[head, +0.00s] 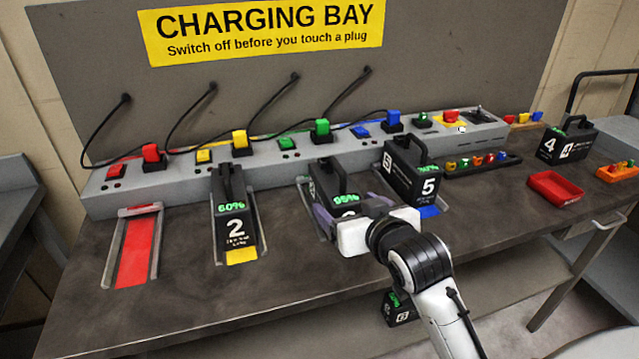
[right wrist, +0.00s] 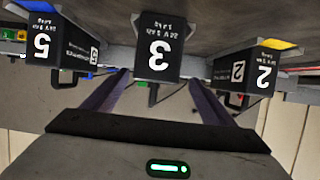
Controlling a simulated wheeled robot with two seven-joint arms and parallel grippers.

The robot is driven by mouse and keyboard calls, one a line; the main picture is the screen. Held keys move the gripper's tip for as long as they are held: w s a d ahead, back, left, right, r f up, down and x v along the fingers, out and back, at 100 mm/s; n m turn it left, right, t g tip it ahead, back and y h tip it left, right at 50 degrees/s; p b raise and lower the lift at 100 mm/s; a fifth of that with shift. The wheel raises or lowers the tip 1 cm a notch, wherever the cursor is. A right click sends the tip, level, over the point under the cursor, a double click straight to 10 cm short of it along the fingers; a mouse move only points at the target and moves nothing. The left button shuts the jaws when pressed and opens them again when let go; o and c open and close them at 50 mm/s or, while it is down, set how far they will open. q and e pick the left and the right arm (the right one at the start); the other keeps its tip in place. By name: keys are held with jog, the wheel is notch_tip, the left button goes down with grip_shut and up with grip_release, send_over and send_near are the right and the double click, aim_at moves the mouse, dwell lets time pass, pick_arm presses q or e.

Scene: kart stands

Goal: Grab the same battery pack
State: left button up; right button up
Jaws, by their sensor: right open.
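My right gripper (head: 348,209) is open at the front of black battery pack 3 (head: 325,180), which reads 95% and stands in the third bay. The gripper hides much of its front. In the right wrist view, pack 3 (right wrist: 160,45) is between the two spread fingers of the gripper (right wrist: 157,82), seen upside down; I cannot tell whether they touch it. Pack 2 (head: 234,222), at 60%, stands in the yellow bay. Pack 5 (head: 412,172) stands in the blue bay. Packs 5 (right wrist: 60,38) and 2 (right wrist: 246,70) flank pack 3 in the wrist view. My left gripper is out of view.
The red bay (head: 135,250) is empty. A grey charging strip (head: 270,165) with colored plugs and cables runs behind the bays. Pack 6 (head: 398,308) is below the bench edge. The bench's front left is clear.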

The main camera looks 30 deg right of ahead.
aim_at(339, 199)
jog(key=x, duration=0.5)
jog(key=shift+w+r, duration=0.15)
jog(key=x, duration=0.5)
jog(key=shift+w+d, duration=0.25)
jog(key=shift+d, duration=0.2)
jog(key=shift+c, duration=0.3)
grip_shut()
jog(key=shift+w+r, duration=0.1)
jog(key=shift+r, duration=0.25)
